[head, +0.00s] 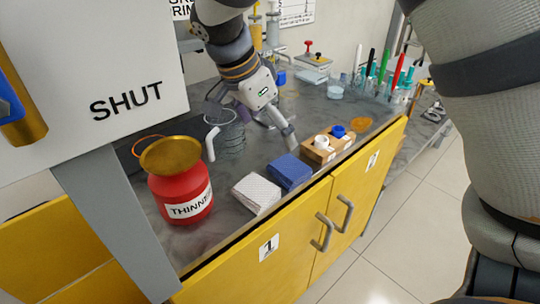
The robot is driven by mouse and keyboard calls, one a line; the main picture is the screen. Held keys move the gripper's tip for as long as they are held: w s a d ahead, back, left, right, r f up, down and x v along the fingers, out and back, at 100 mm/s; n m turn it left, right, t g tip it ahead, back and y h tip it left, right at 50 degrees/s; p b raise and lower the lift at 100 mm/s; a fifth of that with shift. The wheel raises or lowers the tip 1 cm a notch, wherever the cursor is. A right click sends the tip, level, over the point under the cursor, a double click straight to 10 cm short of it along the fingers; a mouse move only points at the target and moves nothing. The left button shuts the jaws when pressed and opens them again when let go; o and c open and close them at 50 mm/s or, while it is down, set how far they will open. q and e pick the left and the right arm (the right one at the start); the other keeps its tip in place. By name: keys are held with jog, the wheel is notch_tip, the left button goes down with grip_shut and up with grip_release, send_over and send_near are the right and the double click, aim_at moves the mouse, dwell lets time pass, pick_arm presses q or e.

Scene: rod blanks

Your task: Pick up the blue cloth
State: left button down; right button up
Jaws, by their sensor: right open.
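The blue cloth (289,173) lies folded flat on the grey bench top, near its front edge. My right gripper (251,146) comes down from above, behind and a little left of the cloth. Its two fingers are spread wide with nothing held between them. The nearer right fingertip is just behind the cloth and looks apart from it. My left gripper is not in the picture.
A white cloth (256,193) lies left of the blue one. A wooden block (327,149) with white and blue pieces sits right. A red thinner can (180,182) stands left, and a clear glass vessel (231,136) behind. Tubes and pens stand at the back right.

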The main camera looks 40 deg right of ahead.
aim_at(288, 166)
jog(key=x, duration=0.7)
jog(key=s+x, duration=0.1)
jog(key=x, duration=0.3)
jog(key=shift+s+a+b, duration=0.1)
jog(key=shift+a+b, duration=0.1)
jog(key=shift+b, duration=0.15)
jog(key=shift+d+f, duration=0.25)
jog(key=shift+f, duration=0.15)
jog(key=c, duration=1)
